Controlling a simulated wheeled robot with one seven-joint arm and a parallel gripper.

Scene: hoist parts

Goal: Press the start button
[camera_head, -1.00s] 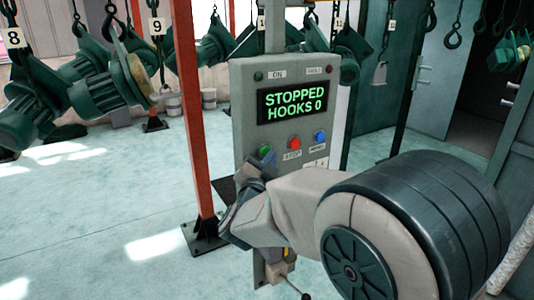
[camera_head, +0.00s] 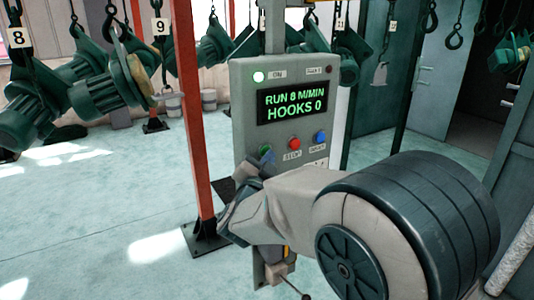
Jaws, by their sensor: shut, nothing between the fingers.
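The control panel (camera_head: 242,115) is a grey box on a post. Its screen (camera_head: 292,103) reads "RUN 8 M/MIN HOOKS 0" in green. The ON lamp (camera_head: 259,77) is lit bright. The green start button (camera_head: 265,151) is at the panel's lower left, partly hidden by my wrist. A red button (camera_head: 295,144) and a blue button (camera_head: 320,138) are to its right. My gripper (camera_head: 262,163) is shut and empty, right at the green button. My wrist hides its fingertips, so I cannot tell whether they touch the button.
A red post (camera_head: 190,120) stands just left of the panel. Green motor parts (camera_head: 105,92) hang from numbered hooks at the left and behind. Empty hooks (camera_head: 454,35) hang at the right. Floor (camera_head: 100,220) at the left is clear.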

